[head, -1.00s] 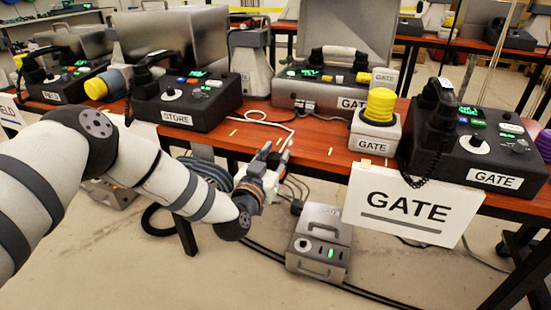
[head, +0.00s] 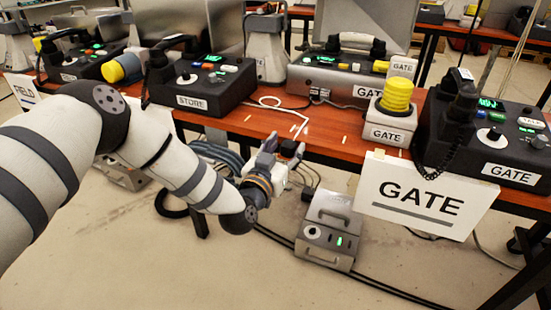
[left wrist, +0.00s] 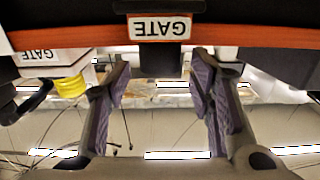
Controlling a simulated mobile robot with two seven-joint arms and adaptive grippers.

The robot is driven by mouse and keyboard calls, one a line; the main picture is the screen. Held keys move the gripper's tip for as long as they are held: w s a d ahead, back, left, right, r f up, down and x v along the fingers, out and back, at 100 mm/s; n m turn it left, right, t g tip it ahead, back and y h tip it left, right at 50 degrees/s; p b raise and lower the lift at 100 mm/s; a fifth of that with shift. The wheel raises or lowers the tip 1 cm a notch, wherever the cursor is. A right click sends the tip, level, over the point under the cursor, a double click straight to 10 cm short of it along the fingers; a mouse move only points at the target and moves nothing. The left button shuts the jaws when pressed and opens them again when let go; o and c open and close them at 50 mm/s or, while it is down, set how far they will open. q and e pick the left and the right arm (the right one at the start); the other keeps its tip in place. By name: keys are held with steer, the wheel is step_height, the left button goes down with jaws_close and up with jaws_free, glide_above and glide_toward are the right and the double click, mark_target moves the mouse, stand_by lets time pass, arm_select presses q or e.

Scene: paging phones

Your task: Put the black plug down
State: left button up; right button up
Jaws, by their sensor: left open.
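My left gripper (head: 280,155) is at the front edge of the table, low, above the grey box on the floor. Its jaws are open; in the left wrist view the two fingers (left wrist: 162,82) stand wide apart. A dark block, which looks like the black plug (head: 289,147), shows at the fingertips. In the left wrist view the black plug (left wrist: 160,62) shows below an upside-down GATE label, just past the fingers and centred between them. I cannot tell whether a finger touches it or what it rests on. My right gripper is out of view.
The wooden table (head: 335,140) carries a GATE case (head: 345,75), a yellow-topped GATE beacon (head: 395,105), a phone console (head: 495,135) and a STORE console (head: 205,85). A GATE sign (head: 420,200) hangs in front. A grey box (head: 328,230) and cables lie below.

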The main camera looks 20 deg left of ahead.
arm_select(q)
steer(key=s+p, duration=0.1)
steer(key=s, duration=0.9)
steer(key=s+d+f+g+h, duration=0.15)
steer(key=s+f+g, duration=0.35)
steer(key=s+f, duration=0.5)
steer(key=s+d+f+g+h, duration=0.1)
steer(key=s+d+f+g, duration=0.3)
steer(key=s+f, duration=0.65)
steer(key=s+a+f+g, duration=0.1)
steer(key=s+f+g, duration=0.15)
steer(key=s, duration=0.45)
steer(key=s+a+f+g+y, duration=0.1)
steer(key=s+g, duration=0.2)
steer(key=s, duration=0.4)
steer(key=s+a+f+g, duration=0.1)
steer(key=s+g, duration=0.2)
steer(key=s, duration=0.4)
steer(key=s+a+r+g+y, duration=0.1)
steer(key=s+a+r+g, duration=0.1)
steer(key=s, duration=0.6)
steer(key=s+a+r+g+y, duration=0.1)
steer(key=s+a+r+g, duration=0.1)
steer(key=s, duration=0.6)
steer(key=shift+a+r+n+g, duration=0.4)
steer(key=shift+a+g, duration=0.35)
steer(key=shift+g, duration=0.5)
